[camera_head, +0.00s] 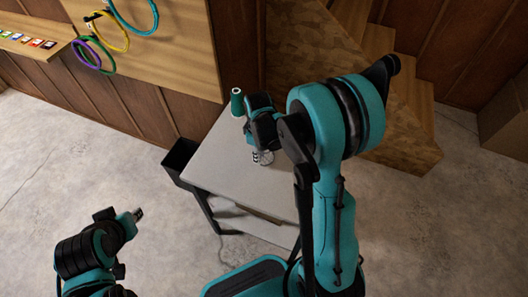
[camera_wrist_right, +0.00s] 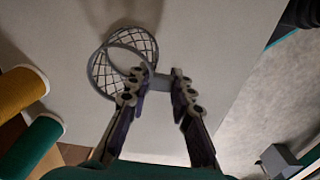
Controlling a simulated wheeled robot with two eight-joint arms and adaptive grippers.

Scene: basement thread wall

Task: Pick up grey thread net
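The grey thread net (camera_wrist_right: 103,73), a ring with dark mesh, lies on the pale tabletop (camera_wrist_right: 70,30) in the right wrist view. A short grey tab (camera_wrist_right: 160,81) runs from its ring into the space between my right gripper's fingertips (camera_wrist_right: 156,82). The fingers are apart, the left one overlapping the ring's edge; contact is unclear. In the head view the net (camera_head: 263,157) shows partly, below my right gripper (camera_head: 257,139), whose fingers are mostly hidden by the arm. My left gripper (camera_head: 134,214) is away at the lower left, over the floor; its fingers are too small to read.
A green thread spool (camera_head: 237,102) stands on the table's (camera_head: 215,160) far edge; in the wrist view a yellow spool (camera_wrist_right: 20,90) and the green spool (camera_wrist_right: 32,145) are at left. A black bin (camera_head: 180,157) is by the table. Wooden stairs (camera_head: 345,85) rise behind.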

